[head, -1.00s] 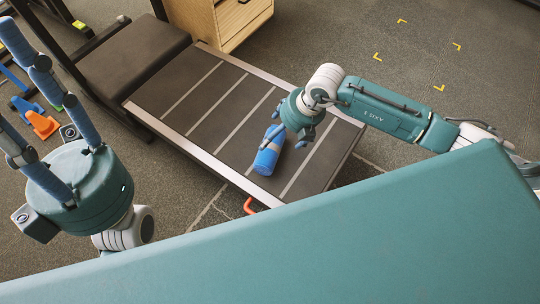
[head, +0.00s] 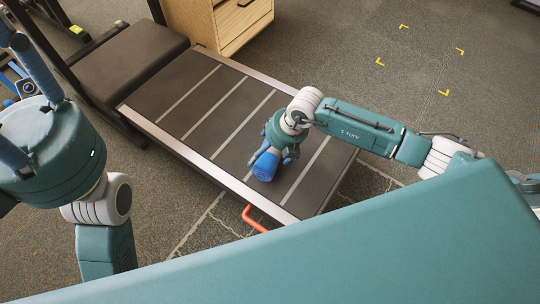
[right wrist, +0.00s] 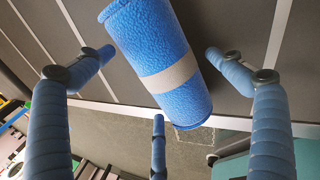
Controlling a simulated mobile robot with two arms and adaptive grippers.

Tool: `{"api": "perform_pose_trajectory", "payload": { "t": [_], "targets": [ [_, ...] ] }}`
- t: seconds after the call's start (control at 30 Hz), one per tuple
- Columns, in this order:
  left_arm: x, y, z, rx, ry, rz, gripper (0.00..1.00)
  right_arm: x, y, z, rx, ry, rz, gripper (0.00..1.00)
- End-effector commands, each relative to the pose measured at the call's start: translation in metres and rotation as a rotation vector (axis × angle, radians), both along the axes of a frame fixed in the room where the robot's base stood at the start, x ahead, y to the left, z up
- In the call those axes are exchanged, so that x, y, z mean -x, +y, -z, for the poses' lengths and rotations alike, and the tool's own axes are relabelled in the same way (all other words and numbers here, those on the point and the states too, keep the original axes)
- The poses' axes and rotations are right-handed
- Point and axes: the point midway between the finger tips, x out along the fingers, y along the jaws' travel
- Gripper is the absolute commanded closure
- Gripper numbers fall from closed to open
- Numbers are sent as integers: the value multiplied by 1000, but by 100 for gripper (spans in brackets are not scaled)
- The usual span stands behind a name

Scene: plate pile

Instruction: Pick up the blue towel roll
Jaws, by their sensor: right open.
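The blue towel roll (head: 266,165) lies on a dark, striped platform (head: 212,92). In the right wrist view the roll (right wrist: 150,50) is textured blue with a pale grey band round it. My right gripper (head: 272,152) is over the roll, its hand hiding the roll's far part in the head view. In the right wrist view its blue jointed fingers (right wrist: 158,95) are spread open, two on either side of the roll and one below its near end. I cannot tell whether any finger touches it. My left gripper (head: 22,100) is at the left edge, its fingers partly cut off.
The platform has a raised light metal edge (head: 190,155) and an orange handle (head: 253,218) at its near side. A dark padded bench (head: 130,60) adjoins its far left end. A wooden cabinet (head: 228,22) stands behind. Carpet at the right is clear.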

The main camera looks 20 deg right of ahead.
Motion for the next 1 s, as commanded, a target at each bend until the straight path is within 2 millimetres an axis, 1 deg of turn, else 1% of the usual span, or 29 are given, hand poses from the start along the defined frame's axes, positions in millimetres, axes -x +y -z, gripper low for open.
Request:
{"api": "perform_pose_trajectory", "payload": {
  "t": [0.1,0.27,0.3,0.37,0.4,0.63,0.77,0.87,0.9,0.97,1.0],
  "targets": [
    [0,0,-1,0,1,0,60,0,0,-1,0,0,0,7],
    [0,0,0,0,1,0,60,0,0,-1,0,0,0,39],
    [0,0,0,0,1,0,60,0,0,-1,0,0,0,47],
    [0,0,0,0,1,0,60,0,0,-1,0,0,0,59],
    [0,0,0,0,1,0,60,0,0,-1,0,0,0,61],
    [0,0,-1,0,1,1,60,0,0,-2,-1,-1,0,61],
    [1,0,-4,1,-3,1,60,0,0,-8,-1,-1,-1,61],
    [1,1,-5,4,4,2,60,-1,0,-18,-2,-3,-1,61],
    [-1,1,0,4,32,1,60,-1,0,-25,-2,-3,-1,61],
    [-3,2,4,4,55,2,60,-1,0,-37,-1,-3,-2,61],
    [-3,2,5,5,69,3,60,-1,0,-46,-1,-3,-2,61]
  ]
}}
